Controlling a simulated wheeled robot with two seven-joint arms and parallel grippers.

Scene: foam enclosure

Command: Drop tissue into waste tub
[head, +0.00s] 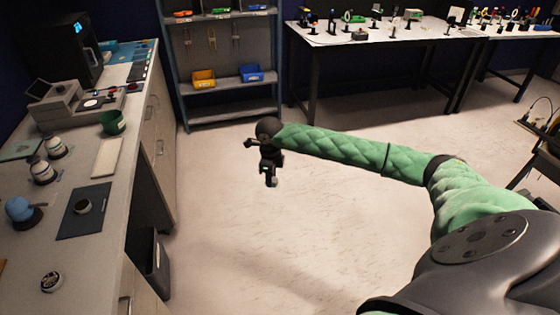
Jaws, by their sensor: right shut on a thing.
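My right gripper (270,180) hangs at the end of my green-sleeved right arm, over the open floor and pointing down. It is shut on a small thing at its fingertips. That thing is too small and dark to make out clearly, and I see no tissue anywhere else. A dark open tub (156,264), which looks like the waste tub, stands on the floor against the counter's side at lower left. My gripper is to the right of the tub and apart from it. The inside of the tub is too dark to see. My left gripper is not in view.
A counter (105,190) along the left holds jars, a green pot (112,122), a dark mat and a machine. A shelf rack (232,117) with coloured bins stands at the back. White tables (400,33) stand behind right. The floor between is clear.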

